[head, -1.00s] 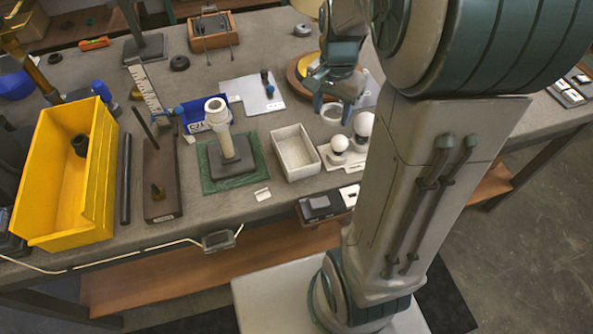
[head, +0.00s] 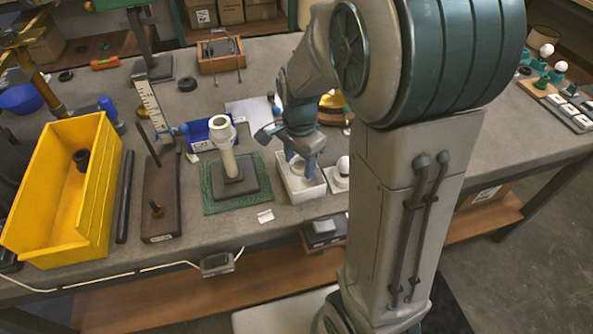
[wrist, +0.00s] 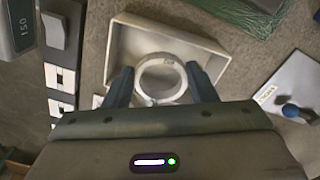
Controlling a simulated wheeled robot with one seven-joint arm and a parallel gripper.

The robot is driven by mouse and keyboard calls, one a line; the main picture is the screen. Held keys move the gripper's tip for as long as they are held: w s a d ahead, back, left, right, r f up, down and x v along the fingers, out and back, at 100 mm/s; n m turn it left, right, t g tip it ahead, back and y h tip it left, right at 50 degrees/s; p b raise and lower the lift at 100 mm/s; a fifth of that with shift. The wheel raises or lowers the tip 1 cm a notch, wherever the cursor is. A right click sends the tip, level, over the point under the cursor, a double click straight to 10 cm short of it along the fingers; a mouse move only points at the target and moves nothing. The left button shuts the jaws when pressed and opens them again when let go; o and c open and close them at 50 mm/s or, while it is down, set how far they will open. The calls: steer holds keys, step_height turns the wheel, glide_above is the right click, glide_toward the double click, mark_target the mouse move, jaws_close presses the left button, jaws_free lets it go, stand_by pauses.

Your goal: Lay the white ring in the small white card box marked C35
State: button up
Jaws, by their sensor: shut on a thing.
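The white ring (wrist: 150,99) is held between the two blue fingers of my gripper (wrist: 160,76), which is shut on it. In the wrist view the ring lies flat-on to the camera, over the open white card box (wrist: 178,33). In the head view my gripper (head: 301,166) points down at the box (head: 306,195), with its fingertips at or just inside the opening. I cannot tell whether the ring touches the box floor. The C35 mark on the box is not readable, and my gripper hides part of the inside.
White round bulbs on a tray (head: 338,183) stand close at the box's right. A pale post on a dark base (head: 233,186) stands on a green mat at its left. A yellow bin (head: 50,215) is farther left. The table's front edge is close below the box.

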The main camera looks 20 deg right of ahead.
mark_target(297, 181)
steer(key=shift+w+a+f, duration=0.1)
steer(key=shift+a+f, duration=0.15)
steer(key=shift+f, duration=1.95)
steer(key=shift+f, duration=0.15)
steer(key=o, duration=0.8)
